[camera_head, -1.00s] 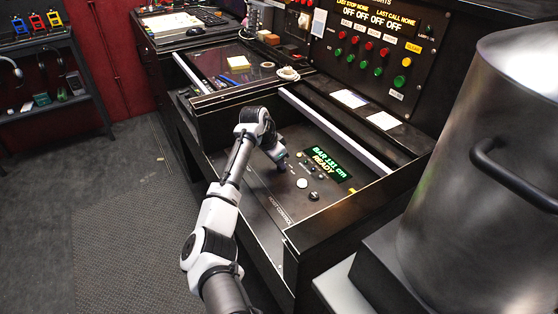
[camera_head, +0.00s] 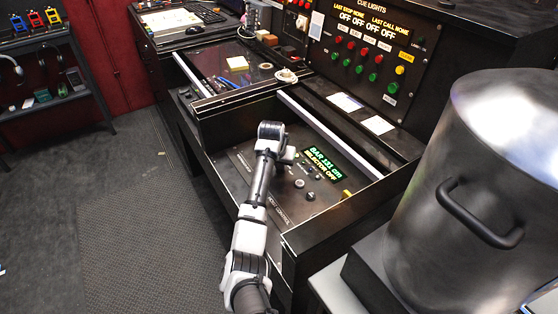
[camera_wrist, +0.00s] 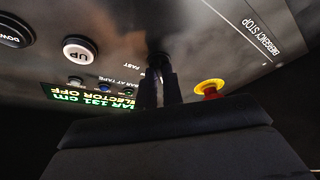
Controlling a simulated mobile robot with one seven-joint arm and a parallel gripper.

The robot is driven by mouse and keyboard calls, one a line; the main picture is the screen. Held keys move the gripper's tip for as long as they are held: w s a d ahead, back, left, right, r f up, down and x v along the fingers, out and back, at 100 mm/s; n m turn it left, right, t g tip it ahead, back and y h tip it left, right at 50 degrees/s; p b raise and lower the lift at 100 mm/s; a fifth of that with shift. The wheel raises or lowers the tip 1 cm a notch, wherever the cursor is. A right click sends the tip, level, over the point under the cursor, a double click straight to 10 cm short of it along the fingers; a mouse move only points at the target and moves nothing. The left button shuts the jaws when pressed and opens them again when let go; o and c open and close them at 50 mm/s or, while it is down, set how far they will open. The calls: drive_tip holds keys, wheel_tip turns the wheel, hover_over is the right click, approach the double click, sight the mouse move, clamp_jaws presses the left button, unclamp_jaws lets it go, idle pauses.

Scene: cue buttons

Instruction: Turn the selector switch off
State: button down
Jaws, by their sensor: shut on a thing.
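The control panel (camera_head: 268,200) is a dark sloped face in the open desk bay. Its green display (camera_head: 323,164) reads "BAR 131 cm" and "SELECTOR OFF"; the display also shows upside down in the wrist view (camera_wrist: 92,96). The selector switch (camera_wrist: 159,61) is a small black knob at my fingertips in the wrist view. My gripper (camera_wrist: 160,76) is shut on it, one finger on each side. In the head view my gripper (camera_head: 288,156) is at the panel beside the display, and hides the switch.
In the wrist view a yellow and red emergency stop button (camera_wrist: 209,87) is close to the right of my fingers. The white UP button (camera_wrist: 79,50) and black DOWN button (camera_wrist: 14,32) are to the left. A large metal pot (camera_head: 480,190) stands at the right.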

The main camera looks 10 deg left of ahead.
drive_tip(key=shift+n, duration=0.3)
drive_tip(key=c, duration=1.5)
unclamp_jaws()
drive_tip(key=shift+c, duration=0.2)
drive_tip(key=b+v, duration=0.2)
drive_tip(key=v, duration=1.2)
drive_tip(key=shift+d, duration=0.2)
drive_tip(key=shift+f, duration=0.1)
